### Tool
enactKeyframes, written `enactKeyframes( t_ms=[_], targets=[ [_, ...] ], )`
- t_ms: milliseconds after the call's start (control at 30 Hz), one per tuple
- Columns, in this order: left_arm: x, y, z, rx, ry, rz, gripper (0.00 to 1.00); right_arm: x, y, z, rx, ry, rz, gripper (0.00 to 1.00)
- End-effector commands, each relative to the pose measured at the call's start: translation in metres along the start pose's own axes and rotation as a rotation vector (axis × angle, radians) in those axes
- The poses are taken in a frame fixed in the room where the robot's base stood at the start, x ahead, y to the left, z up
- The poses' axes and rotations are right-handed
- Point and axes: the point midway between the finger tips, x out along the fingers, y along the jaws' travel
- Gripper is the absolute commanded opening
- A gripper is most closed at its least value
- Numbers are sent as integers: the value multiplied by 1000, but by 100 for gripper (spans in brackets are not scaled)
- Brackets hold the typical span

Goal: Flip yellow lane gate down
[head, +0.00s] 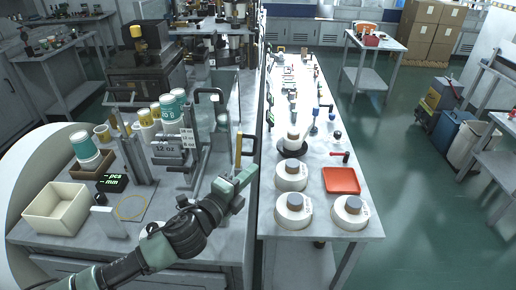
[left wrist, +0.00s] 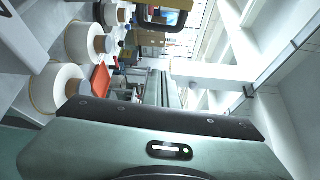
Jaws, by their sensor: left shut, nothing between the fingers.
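The yellow lane gate (head: 238,152) stands upright as a narrow yellow bar near the right edge of the left bench, beside a black handle-like frame (head: 252,144). My left gripper (head: 247,174) is just in front of and below it in the head view, shut and empty. I cannot tell whether it touches the gate. In the left wrist view the gripper body fills the lower part, and a dark loop (left wrist: 165,20) shows at the top; I cannot tell if this is the gate's frame. My right gripper is not in view.
A cup machine with a "12 oz" plate (head: 168,150) and stacked cups (head: 170,112) stands left of the gate. A cream bin (head: 56,207) sits at the front left. Across a dark divider, the right bench holds white rolls (head: 292,176) and a red tray (head: 341,181).

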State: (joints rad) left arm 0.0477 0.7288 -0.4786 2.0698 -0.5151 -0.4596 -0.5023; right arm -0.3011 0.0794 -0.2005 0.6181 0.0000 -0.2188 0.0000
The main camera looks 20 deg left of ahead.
Motion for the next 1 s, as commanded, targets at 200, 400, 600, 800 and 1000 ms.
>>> enactKeyframes(
  t_ms=[200,400,600,800,1000],
  targets=[
    [11,-2,1,-3,-2,-2,0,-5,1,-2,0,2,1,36],
    [48,-6,1,-3,-4,-3,0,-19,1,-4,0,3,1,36],
    [91,-4,1,-4,-4,-1,0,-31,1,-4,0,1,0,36],
    [93,-2,22,0,-3,3,0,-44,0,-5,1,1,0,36],
    [88,0,37,-3,-2,1,0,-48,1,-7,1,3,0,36]
  ],
)
